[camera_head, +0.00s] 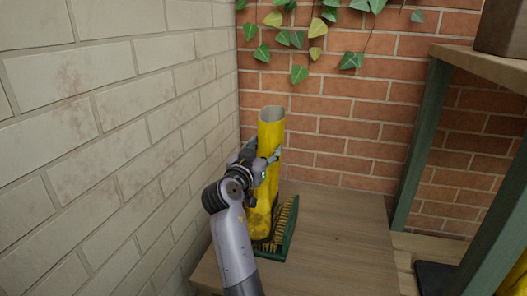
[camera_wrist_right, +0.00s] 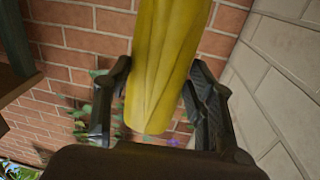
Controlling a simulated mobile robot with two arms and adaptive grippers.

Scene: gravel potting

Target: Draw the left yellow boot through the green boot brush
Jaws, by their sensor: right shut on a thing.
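A tall yellow boot (camera_head: 271,135) with dark dirt smudges stands nearly upright by the wall corner in the head view. Its lower part is at the green boot brush (camera_head: 290,232), among or just beside the tan bristles; I cannot tell how deep it sits. My right gripper (camera_head: 263,163) is shut around the boot's shaft below its open top. In the right wrist view the yellow shaft (camera_wrist_right: 165,60) runs between the two dark fingers. The boot's foot is partly hidden by my right arm. My left gripper is not in view.
The brush lies on a wooden bench top (camera_head: 345,235), bare to the right. A pale brick wall (camera_head: 120,120) stands close on the left, a red brick wall (camera_head: 340,130) behind. A green-legged shelf (camera_head: 415,140) and a yellow object (camera_head: 517,278) are at right.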

